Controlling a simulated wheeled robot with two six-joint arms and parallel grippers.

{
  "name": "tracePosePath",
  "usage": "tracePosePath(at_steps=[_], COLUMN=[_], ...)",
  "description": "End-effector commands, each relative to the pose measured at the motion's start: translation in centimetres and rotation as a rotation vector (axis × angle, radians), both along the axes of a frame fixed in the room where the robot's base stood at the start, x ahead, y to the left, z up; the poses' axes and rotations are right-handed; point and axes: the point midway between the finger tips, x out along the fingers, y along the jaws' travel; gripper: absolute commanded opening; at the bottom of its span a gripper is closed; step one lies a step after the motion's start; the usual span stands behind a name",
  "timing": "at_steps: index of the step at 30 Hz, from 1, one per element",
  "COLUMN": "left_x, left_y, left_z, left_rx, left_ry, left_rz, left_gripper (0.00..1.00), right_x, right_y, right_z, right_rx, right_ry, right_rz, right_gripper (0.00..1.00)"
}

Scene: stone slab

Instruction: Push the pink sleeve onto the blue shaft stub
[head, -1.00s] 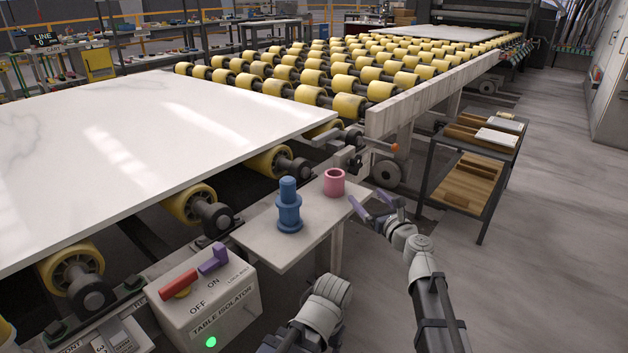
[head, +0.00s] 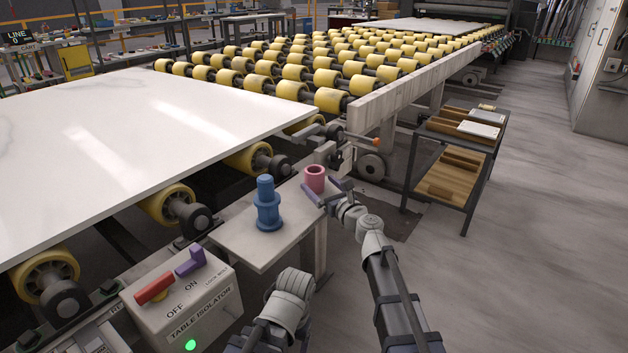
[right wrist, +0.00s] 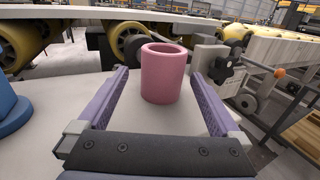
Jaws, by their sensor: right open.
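The pink sleeve (head: 315,180) stands upright on a small pale shelf (head: 240,236), its open bore facing up. The blue shaft stub (head: 268,208) stands upright on the same shelf, to the left of the sleeve, with a narrower top above a flanged base. My right gripper (head: 324,190) is open at the sleeve. In the right wrist view the sleeve (right wrist: 165,75) is between the far ends of the two purple fingers, with a gap on each side. Part of the blue stub (right wrist: 10,108) shows at the left edge there. My left gripper is not in view.
The table isolator box (head: 188,310) with red and purple handles stands left of the shelf. A white slab (head: 150,150) on yellow rollers lies behind. A black knob (right wrist: 222,70) is close behind the sleeve at right. A dark cart (head: 455,165) stands farther right.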

Motion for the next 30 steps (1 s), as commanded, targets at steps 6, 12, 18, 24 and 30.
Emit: tracePosePath(at_steps=[6, 12, 18, 24, 30], left_x=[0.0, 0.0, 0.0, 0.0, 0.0], left_y=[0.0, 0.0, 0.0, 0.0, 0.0], left_z=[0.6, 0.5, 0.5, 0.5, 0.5], left_rx=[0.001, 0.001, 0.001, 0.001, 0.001], left_ry=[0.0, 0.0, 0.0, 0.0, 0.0], left_rz=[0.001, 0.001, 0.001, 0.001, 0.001], left_gripper=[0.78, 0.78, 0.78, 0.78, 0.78], right_x=[2.6, 4.6, 4.5, 4.5, 4.5], right_y=[1.0, 2.2, 2.2, 2.2, 2.2], right_z=[0.6, 0.5, 0.5, 0.5, 0.5], right_rx=[0.0, 0.0, 0.0, 0.0, 0.0], right_ry=[0.0, 0.0, 0.0, 0.0, 0.0], right_rz=[0.0, 0.001, 0.0, 0.0, 0.0], right_gripper=[1.0, 1.0, 1.0, 0.8, 0.57])
